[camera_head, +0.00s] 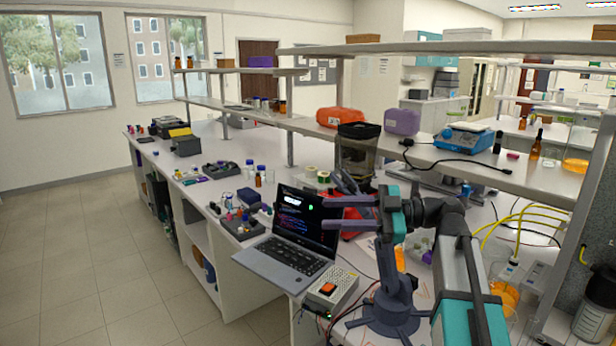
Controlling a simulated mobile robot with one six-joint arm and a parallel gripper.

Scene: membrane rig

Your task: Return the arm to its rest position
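My gripper (325,212) is at the end of my teal and black arm, right of the picture's middle. Its two dark fingers point left and lie parallel, with a clear gap between them. Nothing shows between the fingers. In the picture they overlap the right side of the open laptop's screen (307,222); how far they are from it I cannot tell. The arm bends at a black joint and runs down to the lower right edge.
A grey box with an orange button (328,289) and a dark stand with spread feet (392,318) sit on the bench near the arm. A shelf (500,178) runs behind it. Yellow tubes (520,212) and an orange-liquid flask (505,295) are at right. Floor at left is clear.

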